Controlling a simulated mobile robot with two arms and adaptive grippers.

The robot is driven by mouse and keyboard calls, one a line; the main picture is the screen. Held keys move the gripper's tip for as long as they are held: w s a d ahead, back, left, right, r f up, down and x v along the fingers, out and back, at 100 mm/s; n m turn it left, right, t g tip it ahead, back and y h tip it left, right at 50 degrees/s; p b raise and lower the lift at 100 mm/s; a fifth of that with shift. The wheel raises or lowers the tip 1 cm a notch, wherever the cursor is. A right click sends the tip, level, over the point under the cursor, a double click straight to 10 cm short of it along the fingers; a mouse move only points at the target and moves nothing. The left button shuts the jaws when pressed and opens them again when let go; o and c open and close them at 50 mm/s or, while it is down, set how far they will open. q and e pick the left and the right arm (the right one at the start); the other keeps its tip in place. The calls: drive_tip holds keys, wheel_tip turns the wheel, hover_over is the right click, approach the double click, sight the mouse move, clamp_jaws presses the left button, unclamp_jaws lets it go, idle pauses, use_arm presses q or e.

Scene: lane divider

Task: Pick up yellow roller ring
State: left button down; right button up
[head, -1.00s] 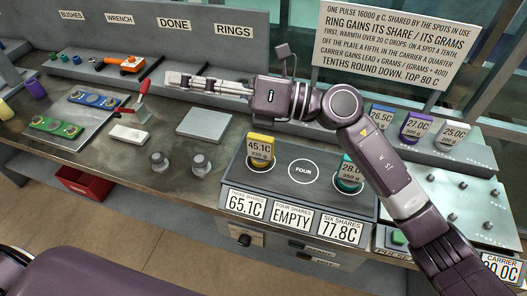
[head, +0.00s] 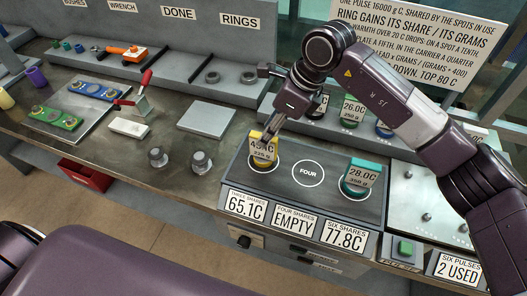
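The yellow roller ring (head: 257,134) stands on the left spot of the dark warming plate (head: 238,185), with a tag reading about 45 C and 325 g. My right gripper (head: 268,137) points down at it from the upper right, its fingertips at the top of the ring and overlapping it in the picture. Whether the fingers are open or closed on it is unclear. The teal ring (head: 353,186), tagged 28.0C, sits on the right spot. The middle spot (head: 308,173), marked FOUR, is empty. My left gripper is out of view.
Several tagged rings (head: 351,111) stand on the back shelf, partly behind my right arm. Two grey knobs (head: 200,162) stand left of the plate. A green button (head: 404,249) is at front right.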

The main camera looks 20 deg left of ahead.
drive_tip(key=shift+p+x, duration=0.65)
drive_tip(key=shift+x, duration=1.35)
drive_tip(key=shift+s+d, duration=0.1)
drive_tip(key=shift+c, duration=0.6)
clamp_jaws()
